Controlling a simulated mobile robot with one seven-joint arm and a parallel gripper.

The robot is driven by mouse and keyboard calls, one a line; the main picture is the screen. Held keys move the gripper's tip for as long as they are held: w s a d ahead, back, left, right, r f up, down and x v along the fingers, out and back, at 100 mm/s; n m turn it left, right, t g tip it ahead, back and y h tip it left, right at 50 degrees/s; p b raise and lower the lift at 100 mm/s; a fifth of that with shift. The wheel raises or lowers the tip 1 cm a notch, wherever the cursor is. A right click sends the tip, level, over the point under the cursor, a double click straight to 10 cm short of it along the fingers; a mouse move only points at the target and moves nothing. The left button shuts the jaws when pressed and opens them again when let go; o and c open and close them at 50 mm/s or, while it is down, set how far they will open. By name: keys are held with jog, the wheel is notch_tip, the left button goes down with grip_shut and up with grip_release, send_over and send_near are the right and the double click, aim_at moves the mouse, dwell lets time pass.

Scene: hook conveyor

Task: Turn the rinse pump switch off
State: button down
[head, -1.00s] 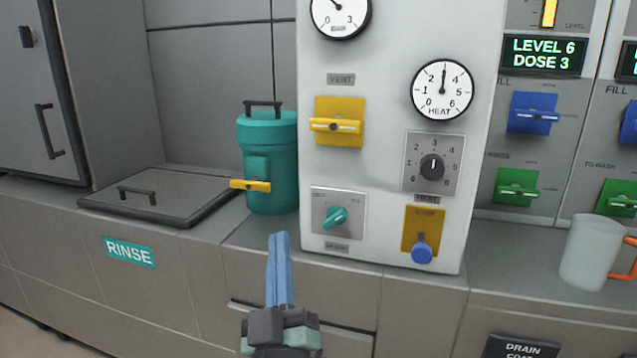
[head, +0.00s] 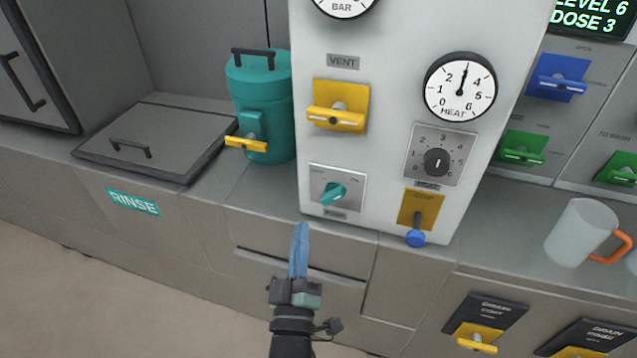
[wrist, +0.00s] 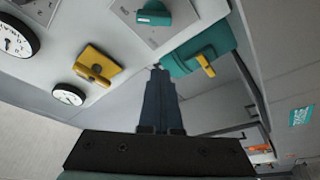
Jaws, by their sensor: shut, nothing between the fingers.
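The switch with a teal knob (head: 333,194) sits on a pale plate at the lower left of the white panel. Its knob is tilted, with one end up to the right; the small lettering around it is too blurred to read. My gripper (head: 300,230) has its blue fingers together and empty, pointing up, below and left of the knob and apart from it in the picture. In the wrist view the shut fingers (wrist: 159,72) point towards the panel's edge, with the teal knob (wrist: 154,14) beyond their tips.
A teal canister (head: 262,95) with a yellow handle (head: 246,144) stands left of the panel. The panel also bears a yellow vent handle (head: 337,117), a black heat dial (head: 436,162) and a blue-ended lever (head: 416,238). A mug (head: 578,232) stands right.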

aim_at(334, 195)
dwell(0.3)
jog(key=b+x, duration=0.3)
jog(key=x, duration=0.7)
jog(key=shift+f, duration=0.15)
jog(key=shift+s+d+f+b, duration=0.25)
jog(key=shift+d+f+b, duration=0.7)
jog(key=shift+b, duration=0.25)
jog(key=shift+s+d+f+b, duration=0.25)
jog(key=shift+d+f+b, duration=0.15)
jog(key=shift+b, duration=0.15)
jog(key=shift+f+b, duration=0.2)
jog(key=shift+b, duration=0.6)
jog(key=shift+n+b, duration=0.4)
